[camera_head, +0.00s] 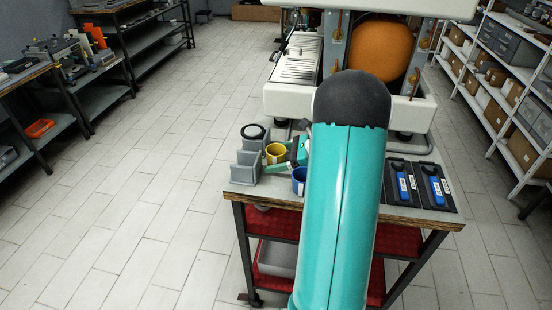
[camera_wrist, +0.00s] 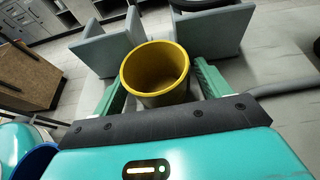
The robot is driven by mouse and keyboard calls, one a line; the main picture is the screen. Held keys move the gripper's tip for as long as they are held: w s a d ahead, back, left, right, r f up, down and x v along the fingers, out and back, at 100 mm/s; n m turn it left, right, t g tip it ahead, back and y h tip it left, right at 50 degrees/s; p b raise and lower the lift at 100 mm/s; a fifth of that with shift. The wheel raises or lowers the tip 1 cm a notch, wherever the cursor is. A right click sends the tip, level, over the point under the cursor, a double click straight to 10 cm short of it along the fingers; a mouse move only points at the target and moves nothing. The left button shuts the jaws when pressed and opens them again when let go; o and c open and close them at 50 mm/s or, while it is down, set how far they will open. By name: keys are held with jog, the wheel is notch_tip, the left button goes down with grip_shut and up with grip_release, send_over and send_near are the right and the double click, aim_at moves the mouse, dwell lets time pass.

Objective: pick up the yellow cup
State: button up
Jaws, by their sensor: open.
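The yellow cup (camera_head: 275,153) stands upright on the work table (camera_head: 236,188), beside a grey angled holder (camera_head: 248,165). In the wrist view the yellow cup (camera_wrist: 155,72) sits between the two green fingers of my gripper (camera_wrist: 162,78), its open mouth showing. The fingers are spread, one on each side of the cup. I cannot tell whether either touches it. In the head view my gripper (camera_head: 287,160) is low beside the cup, partly hidden by my arm.
A blue cup (camera_head: 299,182) stands close by, partly behind my arm; its rim shows in the wrist view (camera_wrist: 35,160). Grey holder plates (camera_wrist: 108,48) stand just beyond the yellow cup. A white machine (camera_head: 298,102) is at the back. Blue-handled tools (camera_head: 403,185) lie at right.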

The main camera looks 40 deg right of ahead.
jog(key=shift+w, duration=0.1)
jog(key=c, duration=1.1)
jog(key=shift+o, duration=0.2)
